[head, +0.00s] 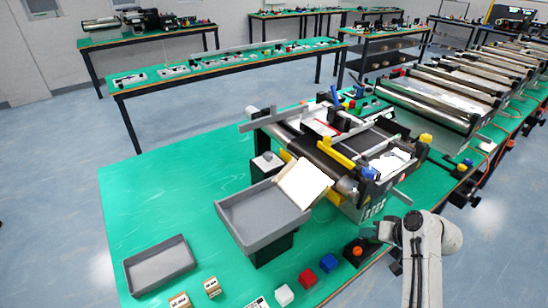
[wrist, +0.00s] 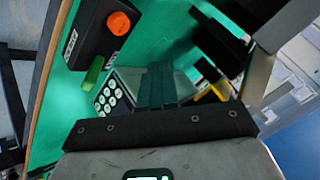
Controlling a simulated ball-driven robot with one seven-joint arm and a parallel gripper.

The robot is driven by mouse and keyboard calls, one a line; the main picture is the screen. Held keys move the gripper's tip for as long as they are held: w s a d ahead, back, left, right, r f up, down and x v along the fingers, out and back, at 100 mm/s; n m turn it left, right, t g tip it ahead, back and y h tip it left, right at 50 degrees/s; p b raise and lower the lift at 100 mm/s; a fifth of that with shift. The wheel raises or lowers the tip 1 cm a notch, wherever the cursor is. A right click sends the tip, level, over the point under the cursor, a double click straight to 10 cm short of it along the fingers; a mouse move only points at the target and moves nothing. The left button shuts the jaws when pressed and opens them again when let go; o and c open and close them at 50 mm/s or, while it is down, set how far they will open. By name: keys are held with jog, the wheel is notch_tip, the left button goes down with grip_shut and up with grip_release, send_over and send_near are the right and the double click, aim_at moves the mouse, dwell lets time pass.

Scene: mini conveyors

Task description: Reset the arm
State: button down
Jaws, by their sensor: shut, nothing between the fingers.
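My arm (head: 425,245) is at the lower right in the head view, beside the right end of the near green table. My gripper (wrist: 160,85) shows in the wrist view as two dark fingers side by side, shut with nothing between them. The fingers point toward a panel with round white buttons (wrist: 108,98) and the green tabletop. The gripper's fingertips cannot be made out in the head view.
A mini conveyor (head: 335,150) stands on the green table (head: 150,195), close to my arm. A grey tray (head: 262,232) and a second grey tray (head: 158,268) are to its left. Coloured cubes, including a blue one (head: 328,263), and an orange-button box (head: 356,252) lie near the front edge.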

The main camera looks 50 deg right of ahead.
jog(key=a+f+n+g+b, duration=0.1)
jog(key=a+f, duration=0.1)
jog(key=a, duration=0.3)
jog(key=w+a+f+n+g+y, duration=0.1)
jog(key=a+f+n, duration=0.1)
jog(key=a, duration=0.3)
jog(key=w+a+f+n+g+y+b, duration=0.1)
jog(key=a+f, duration=0.1)
jog(key=a, duration=0.3)
jog(key=shift+g+b, duration=0.3)
jog(key=shift+g, duration=0.1)
jog(key=s+a+n+g+b, duration=0.1)
jog(key=s+a+n+g, duration=0.1)
jog(key=a, duration=0.4)
jog(key=s+a+f+n+g+h+b, duration=0.1)
jog(key=s+a+n+g, duration=0.1)
jog(key=s+a, duration=0.3)
jog(key=shift+a+f+n+b, duration=0.3)
jog(key=shift+a+n, duration=0.6)
jog(key=shift+a, duration=0.35)
